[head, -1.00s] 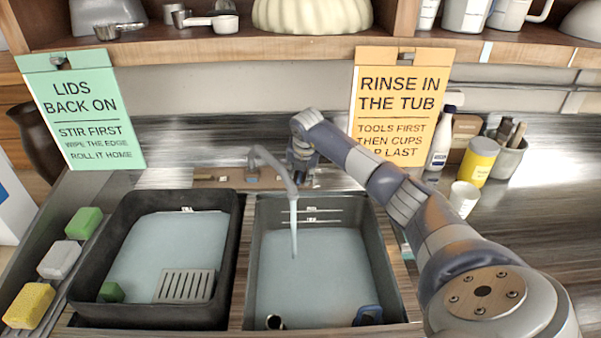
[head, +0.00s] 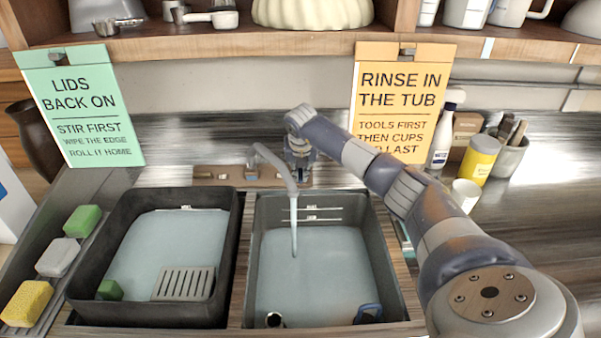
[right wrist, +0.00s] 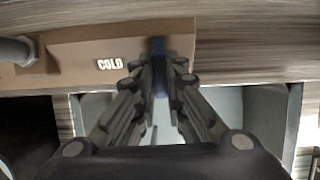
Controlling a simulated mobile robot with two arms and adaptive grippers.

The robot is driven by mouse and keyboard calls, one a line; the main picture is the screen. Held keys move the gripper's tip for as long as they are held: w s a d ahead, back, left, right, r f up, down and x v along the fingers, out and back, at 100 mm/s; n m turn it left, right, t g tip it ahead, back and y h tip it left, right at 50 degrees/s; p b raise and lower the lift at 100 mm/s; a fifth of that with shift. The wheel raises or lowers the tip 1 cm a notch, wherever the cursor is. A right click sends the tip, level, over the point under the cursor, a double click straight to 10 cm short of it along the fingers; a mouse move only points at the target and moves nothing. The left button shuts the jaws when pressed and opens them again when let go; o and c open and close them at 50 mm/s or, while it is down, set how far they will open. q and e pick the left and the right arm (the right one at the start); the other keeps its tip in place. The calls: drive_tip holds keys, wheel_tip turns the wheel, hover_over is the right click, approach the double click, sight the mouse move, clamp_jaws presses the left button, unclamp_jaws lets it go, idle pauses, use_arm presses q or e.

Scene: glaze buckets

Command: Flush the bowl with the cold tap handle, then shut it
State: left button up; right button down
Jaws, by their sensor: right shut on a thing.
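The tap spout (head: 275,163) arches over the right-hand basin (head: 385,235), and a stream of water (head: 294,225) falls from it into that basin's pale water. The tap's base plate (head: 225,173) lies behind the basins. In the right wrist view, the word COLD (right wrist: 110,63) is printed on the plate, left of a blue handle (right wrist: 158,65). My right gripper (head: 300,175) is at the handle, right of the spout. In the right wrist view its fingers (right wrist: 160,75) are closed around the handle. A separate bowl in the basins is not seen. My left gripper is not in view.
A black tub (head: 80,265) with water, a grey slotted rack (head: 183,284) and a green block stands at left. Sponges (head: 58,257) lie beside it. Bottles and a cup (head: 464,195) stand at right. A shelf (head: 290,48) with two hanging signs is above.

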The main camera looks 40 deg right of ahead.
drive_tip(key=c, duration=1.7)
unclamp_jaws()
drive_tip(key=shift+o, duration=0.2)
drive_tip(key=v, duration=1.2)
drive_tip(key=shift+s+f, duration=0.1)
